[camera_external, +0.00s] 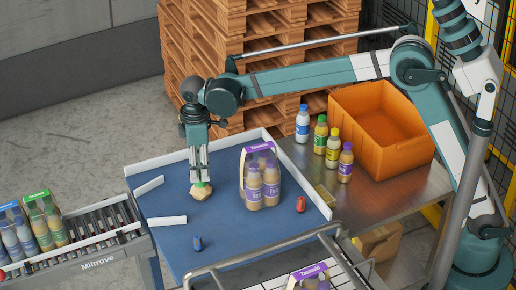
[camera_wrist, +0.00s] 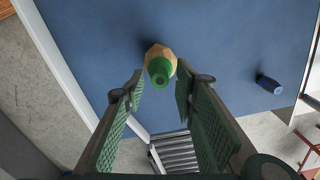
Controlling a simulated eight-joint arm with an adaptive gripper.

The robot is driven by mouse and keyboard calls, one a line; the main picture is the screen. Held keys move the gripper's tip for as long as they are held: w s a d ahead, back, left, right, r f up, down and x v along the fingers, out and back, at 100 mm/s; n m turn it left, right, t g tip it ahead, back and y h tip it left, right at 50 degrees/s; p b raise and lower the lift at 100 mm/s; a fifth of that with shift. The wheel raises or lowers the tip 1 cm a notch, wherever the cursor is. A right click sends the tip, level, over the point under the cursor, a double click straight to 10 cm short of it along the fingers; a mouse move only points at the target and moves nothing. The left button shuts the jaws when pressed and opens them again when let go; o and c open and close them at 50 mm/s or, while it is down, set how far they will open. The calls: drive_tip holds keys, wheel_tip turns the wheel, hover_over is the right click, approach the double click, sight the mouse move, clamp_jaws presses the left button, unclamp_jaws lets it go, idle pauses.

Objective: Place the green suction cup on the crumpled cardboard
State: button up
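The crumpled cardboard (camera_external: 201,192) is a small tan lump on the blue table, and it also shows in the wrist view (camera_wrist: 170,53). The green suction cup (camera_wrist: 159,70) appears upright on top of the cardboard, overlapping its near side in the wrist view. In the external view only a sliver of green shows there, under my fingertips. My gripper (camera_external: 200,176) points down right above them. In the wrist view my gripper's two fingers (camera_wrist: 160,82) stand apart, with the green cup in line with the gap between their tips and touching neither finger visibly.
A blue cup-like piece (camera_external: 197,243) and a red one (camera_external: 300,204) lie on the blue table (camera_external: 235,222). A bottle pack (camera_external: 262,182) stands right of my gripper. Several bottles (camera_external: 333,148) and an orange bin (camera_external: 381,125) are farther right. A roller conveyor (camera_external: 100,225) adjoins left.

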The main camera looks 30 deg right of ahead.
wheel_tip(320, 180, up, 10)
drive_tip(key=shift+r, duration=0.25)
idle(0.3)
idle(0.5)
idle(0.3)
drive_tip(key=d+r+m+t+y, duration=0.15)
drive_tip(key=d+r+m, duration=0.25)
drive_tip(key=d, duration=1.7)
drive_tip(key=d+r+m+t, duration=0.2)
drive_tip(key=d+r+m, duration=0.1)
drive_tip(key=d, duration=1.7)
drive_tip(key=s+d+f+m+t, duration=0.1)
drive_tip(key=s+d+f+m, duration=0.1)
drive_tip(key=s+d+f, duration=0.2)
drive_tip(key=s+d+f+m+t+h, duration=0.1)
drive_tip(key=s+d+f+m, duration=0.2)
drive_tip(key=s+d, duration=0.7)
drive_tip(key=s+d+f+m+t, duration=0.1)
drive_tip(key=s+d+f+m, duration=0.2)
drive_tip(key=d, duration=1.3)
drive_tip(key=s+f, duration=0.2)
drive_tip(key=s, duration=0.2)
drive_tip(key=shift+f+t, duration=0.3)
drive_tip(key=shift+t, duration=0.05)
